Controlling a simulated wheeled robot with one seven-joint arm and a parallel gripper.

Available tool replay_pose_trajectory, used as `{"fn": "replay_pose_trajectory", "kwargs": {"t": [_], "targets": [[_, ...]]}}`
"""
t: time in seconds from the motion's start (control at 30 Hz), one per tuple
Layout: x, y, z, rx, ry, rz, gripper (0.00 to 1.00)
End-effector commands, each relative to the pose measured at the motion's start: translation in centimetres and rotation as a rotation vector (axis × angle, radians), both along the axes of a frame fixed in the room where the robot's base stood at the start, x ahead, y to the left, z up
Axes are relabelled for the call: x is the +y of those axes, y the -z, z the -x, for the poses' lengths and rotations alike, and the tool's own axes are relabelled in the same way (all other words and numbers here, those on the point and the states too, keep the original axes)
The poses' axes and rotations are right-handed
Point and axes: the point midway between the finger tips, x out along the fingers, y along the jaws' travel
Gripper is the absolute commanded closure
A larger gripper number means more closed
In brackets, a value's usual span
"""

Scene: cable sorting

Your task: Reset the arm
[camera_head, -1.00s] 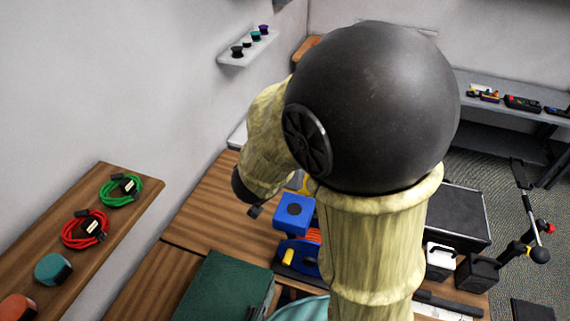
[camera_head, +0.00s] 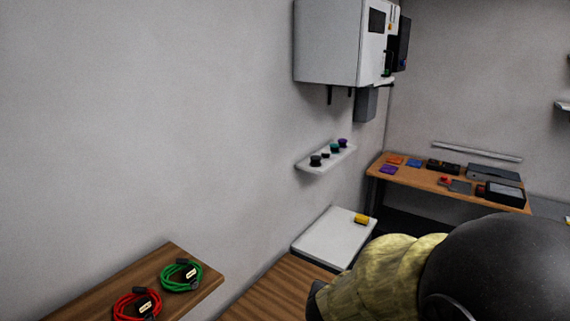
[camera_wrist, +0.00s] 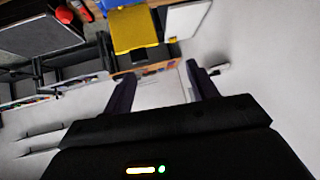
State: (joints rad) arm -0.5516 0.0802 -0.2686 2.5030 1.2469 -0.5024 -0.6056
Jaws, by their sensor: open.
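My gripper (camera_wrist: 158,85) is in the wrist view, its two dark fingers spread apart with nothing between them. Beyond the fingers the wrist view shows pale wall and furniture at a distance, tilted. In the head view my arm fills the lower right corner, and the fingers cannot be made out there. A green cable coil (camera_head: 181,277) and a red cable coil (camera_head: 137,304) lie on a wooden wall shelf (camera_head: 205,285) at the lower left, well apart from my arm.
A small white shelf (camera_head: 313,167) holds several dark and coloured knobs. A white board (camera_head: 325,237) with a yellow item (camera_head: 361,219) lies beyond the wooden table (camera_head: 277,290). A grey wall cabinet (camera_head: 328,45) hangs above. A back desk (camera_head: 405,172) bears several devices.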

Motion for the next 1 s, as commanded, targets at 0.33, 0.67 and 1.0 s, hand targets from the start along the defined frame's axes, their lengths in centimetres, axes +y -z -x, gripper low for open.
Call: {"fn": "replay_pose_trajectory", "kwargs": {"t": [0.33,0.67,1.0], "targets": [[2.2,10.2,2.2,0.183,-0.308,-0.130,0.42],[-0.3,18.8,8.9,0.525,-0.453,-0.105,0.42],[-1.9,20.0,11.2,0.639,-0.464,-0.064,0.42]]}}
